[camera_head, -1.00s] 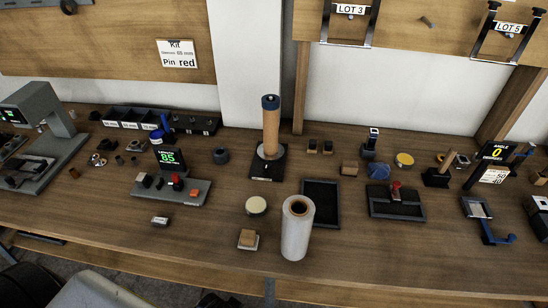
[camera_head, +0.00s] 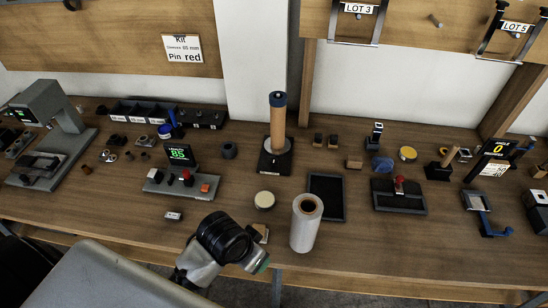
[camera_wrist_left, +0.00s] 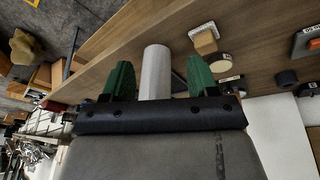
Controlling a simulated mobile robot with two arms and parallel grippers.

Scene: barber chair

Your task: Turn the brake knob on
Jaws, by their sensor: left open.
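No knob carries a brake label that I can read. A black fixture with a red knob (camera_head: 399,183) stands on the bench at right. A control panel (camera_head: 157,186) with red and orange buttons stands at left, below a display reading 85. I cannot tell which of these, if any, is the brake knob. My left gripper (camera_wrist_left: 160,80) is open, with its two green fingers apart. The white roll (camera_wrist_left: 155,66) appears between them in the wrist view, beyond the fingertips. In the head view my left wrist hides part of the bench's front edge. My right gripper is out of view.
The white roll (camera_head: 306,222) stands upright near the front edge. A wooden post (camera_head: 277,128) on a black base, a black tray (camera_head: 327,196) and a cream round tin (camera_head: 264,199) are nearby. A blue crank (camera_head: 494,232) is at far right.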

